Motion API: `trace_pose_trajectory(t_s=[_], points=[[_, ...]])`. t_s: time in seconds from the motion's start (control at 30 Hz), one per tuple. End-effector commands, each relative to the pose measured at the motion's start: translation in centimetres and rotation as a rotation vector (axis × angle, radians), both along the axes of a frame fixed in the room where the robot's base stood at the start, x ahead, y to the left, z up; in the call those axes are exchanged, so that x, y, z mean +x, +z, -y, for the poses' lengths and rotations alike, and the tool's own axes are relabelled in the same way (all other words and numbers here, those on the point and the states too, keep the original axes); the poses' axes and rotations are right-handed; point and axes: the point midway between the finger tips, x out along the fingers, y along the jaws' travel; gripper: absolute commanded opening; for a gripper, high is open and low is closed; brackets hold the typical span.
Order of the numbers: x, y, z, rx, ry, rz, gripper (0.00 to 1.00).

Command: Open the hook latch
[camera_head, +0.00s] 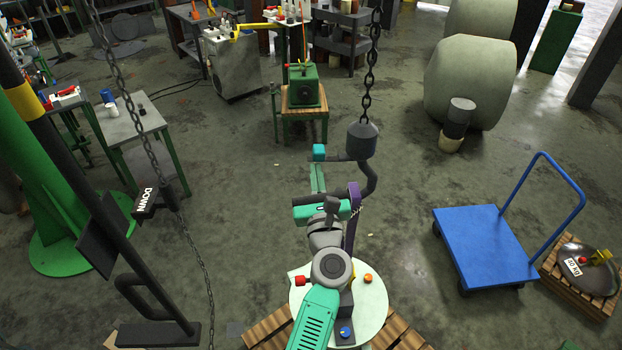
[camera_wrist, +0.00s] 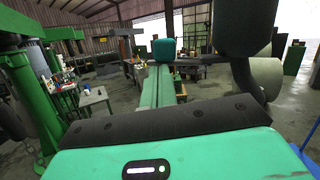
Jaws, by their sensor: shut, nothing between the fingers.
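The dark hook (camera_head: 361,141) hangs from a chain in the middle of the head view, and its curved part bends down behind my wrist. It also shows at the upper right of the wrist view (camera_wrist: 240,35). A dark bar runs from the hook's block to a teal tab (camera_head: 319,152), which looks like the latch; the tab also shows in the wrist view (camera_wrist: 163,49). My gripper (camera_head: 317,167) is shut and empty, its long green fingers together and pointing at the tab. In the wrist view the fingertips (camera_wrist: 160,69) end at or just short of the tab; contact cannot be told.
A pale round drum top (camera_head: 374,318) on a wooden pallet is below. A blue cart (camera_head: 483,245) stands right. A hanging DOWN control (camera_head: 147,202) is left.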

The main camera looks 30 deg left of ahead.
Motion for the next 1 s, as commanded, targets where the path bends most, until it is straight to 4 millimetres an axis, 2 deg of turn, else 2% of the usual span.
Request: trace_pose_trajectory(t_s=[0.67, 0.77, 0.93, 0.97, 1.0], points=[[0.2, 0.0, 0.1, -0.001, 0.000, 0.000, 0.00], [0.2, -1.4, 0.1, -0.001, 0.000, 0.000, 0.00], [0.1, -5.5, 0.2, -0.002, -0.005, -0.001, 0.00], [-0.8, -4.6, 0.8, -0.004, -0.005, 0.000, 0.00], [-1.7, -4.6, 1.3, -0.004, -0.005, -0.001, 0.00]])
